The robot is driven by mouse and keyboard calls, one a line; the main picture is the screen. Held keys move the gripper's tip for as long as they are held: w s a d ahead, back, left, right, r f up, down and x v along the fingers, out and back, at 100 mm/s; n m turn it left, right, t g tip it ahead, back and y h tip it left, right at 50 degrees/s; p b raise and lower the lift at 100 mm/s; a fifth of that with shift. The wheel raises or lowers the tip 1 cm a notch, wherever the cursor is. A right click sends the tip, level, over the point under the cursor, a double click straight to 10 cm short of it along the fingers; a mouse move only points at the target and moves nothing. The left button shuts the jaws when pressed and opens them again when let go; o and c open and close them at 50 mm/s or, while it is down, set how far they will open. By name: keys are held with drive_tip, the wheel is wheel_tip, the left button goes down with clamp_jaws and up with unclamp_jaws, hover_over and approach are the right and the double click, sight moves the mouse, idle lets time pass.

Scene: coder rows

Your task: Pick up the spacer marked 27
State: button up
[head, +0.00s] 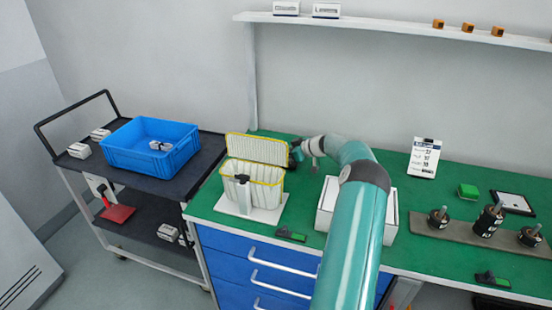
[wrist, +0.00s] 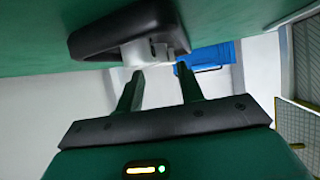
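In the head view several dark cylindrical pieces with pale marks stand on a grey-brown strip (head: 465,232) at the right of the bench: a left one (head: 437,218), a taller middle one (head: 488,222) and a right one (head: 530,237). Their marks are too small to read, so I cannot tell which thing is the spacer marked 27. My gripper (head: 297,153) is far left of them, beside the basket's raised lid. In the wrist view my gripper (wrist: 162,80) has its two fingers apart, with nothing clearly held. A black rounded object with a pale grey part (wrist: 140,52) lies just beyond the fingertips.
A yellow-rimmed basket (head: 262,192) with a raised lid stands at the bench's left. A white box (head: 326,212) is partly behind my arm. A printed card (head: 424,157) stands at the back. A blue bin (head: 125,160) sits on the dark cart. A shelf (head: 380,24) runs above.

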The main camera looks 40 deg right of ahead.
drive_tip(key=shift+x, duration=1.4)
drive_tip(key=c, duration=0.7)
drive_tip(key=shift+c, duration=0.2)
